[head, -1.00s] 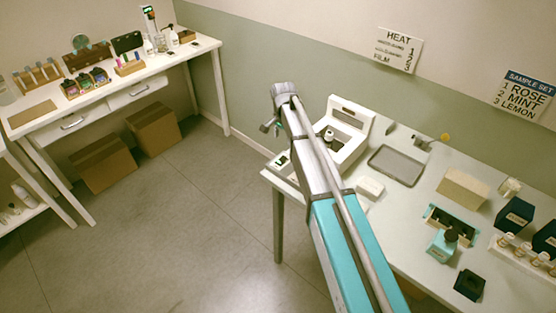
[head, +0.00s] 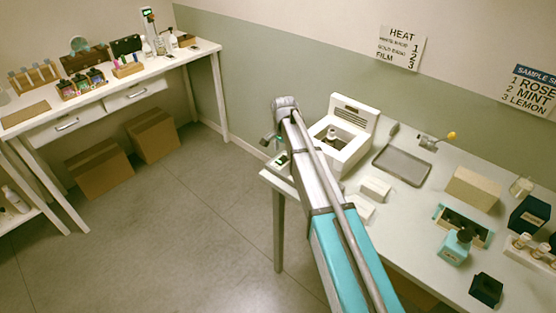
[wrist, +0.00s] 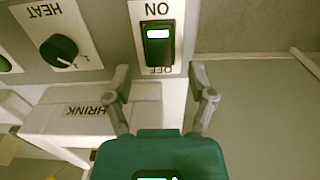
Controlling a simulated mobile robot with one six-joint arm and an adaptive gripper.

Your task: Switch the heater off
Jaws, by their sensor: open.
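In the head view my gripper (head: 270,140) is at the heater's left front. Contact with the panel cannot be told.
A white SHRINK-labelled part (wrist: 92,110) lies close to the left finger. A grey tray (head: 402,165) and white blocks (head: 375,188) are on the table, with bottles farther right. Open floor (head: 190,230) lies left of the table.

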